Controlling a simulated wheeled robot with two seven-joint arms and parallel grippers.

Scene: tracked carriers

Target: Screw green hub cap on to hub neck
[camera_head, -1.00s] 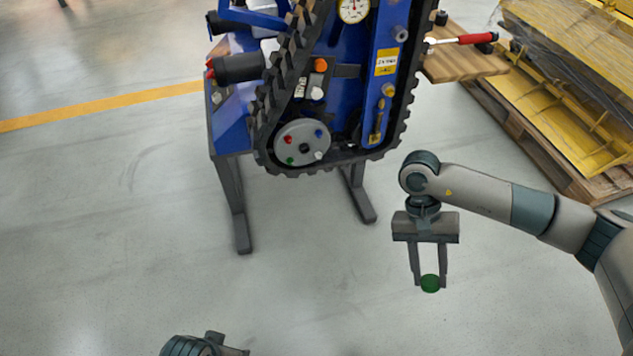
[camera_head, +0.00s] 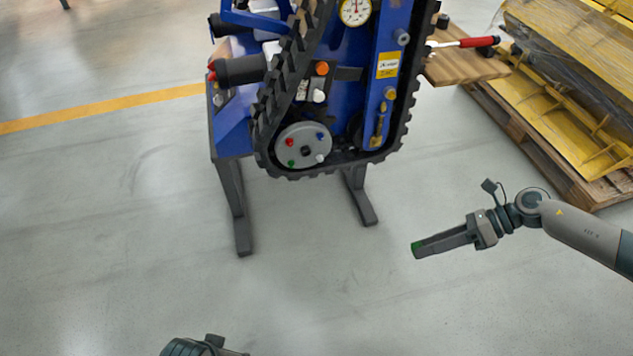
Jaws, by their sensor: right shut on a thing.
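My right gripper (camera_head: 416,249) is shut on the green hub cap (camera_head: 418,245). Its fingers point left over the open floor, right of and below the wheel, well apart from it. Only a small green part of the cap shows at the fingertips. The grey round hub plate (camera_head: 292,158) sits at the bottom of the track, with red, blue, green and white knobs. A dark stub (camera_head: 307,151) at its centre may be the hub neck; I cannot tell its shape. Part of my left arm shows at the bottom edge, but its fingers are not visible.
The blue tracked carrier (camera_head: 387,44) with its black toothed track (camera_head: 264,118) stands on a dark stand (camera_head: 231,205). A wooden board (camera_head: 458,66) with a red-handled tool (camera_head: 479,42) juts out right. Yellow parts on a pallet (camera_head: 590,188) stand far right. The front floor is clear.

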